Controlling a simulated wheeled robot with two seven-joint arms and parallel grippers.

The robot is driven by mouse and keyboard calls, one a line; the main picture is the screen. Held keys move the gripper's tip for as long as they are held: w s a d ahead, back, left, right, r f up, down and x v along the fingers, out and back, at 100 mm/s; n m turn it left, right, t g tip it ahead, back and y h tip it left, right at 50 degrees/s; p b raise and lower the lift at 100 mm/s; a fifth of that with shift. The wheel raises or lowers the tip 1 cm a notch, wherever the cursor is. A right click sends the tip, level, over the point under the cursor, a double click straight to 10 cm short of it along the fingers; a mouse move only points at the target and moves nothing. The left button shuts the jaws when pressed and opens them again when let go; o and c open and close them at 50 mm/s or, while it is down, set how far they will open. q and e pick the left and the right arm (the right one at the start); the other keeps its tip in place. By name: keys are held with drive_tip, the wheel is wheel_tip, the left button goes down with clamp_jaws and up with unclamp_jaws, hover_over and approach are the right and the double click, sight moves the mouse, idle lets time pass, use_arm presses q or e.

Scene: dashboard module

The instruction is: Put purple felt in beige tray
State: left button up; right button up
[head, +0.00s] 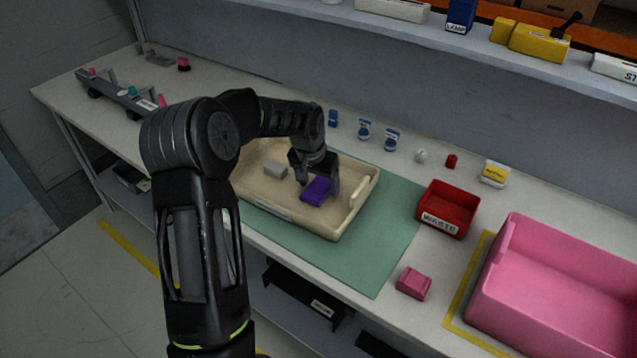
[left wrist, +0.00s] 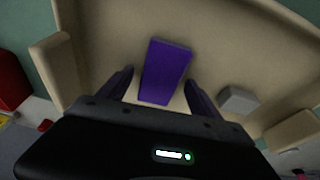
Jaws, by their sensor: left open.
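The purple felt (head: 316,190) is a small purple block inside the beige tray (head: 345,222), right of the tray's middle. It also shows in the left wrist view (left wrist: 166,72), between and just beyond my fingertips. My left gripper (head: 318,188) is open over the tray, with its fingers on either side of the felt; it shows in the left wrist view too (left wrist: 160,90). I cannot tell whether the felt rests on the tray floor or touches a finger. My right gripper is not in view.
A grey block (head: 275,170) lies in the tray left of the felt. The tray stands on a green mat (head: 395,225). A red waste bin (head: 447,209), a small pink box (head: 413,283) and a large pink bin (head: 560,290) stand to the right. A shelf (head: 440,40) runs along the back.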

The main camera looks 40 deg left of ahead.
sight(313, 195)
use_arm(q)
drive_tip(key=shift+r, duration=0.15)
drive_tip(key=shift+s+r, duration=0.1)
drive_tip(key=shift+r, duration=0.4)
drive_tip(key=b+v, duration=0.1)
drive_tip(key=v, duration=1)
drive_tip(key=shift+s, duration=0.1)
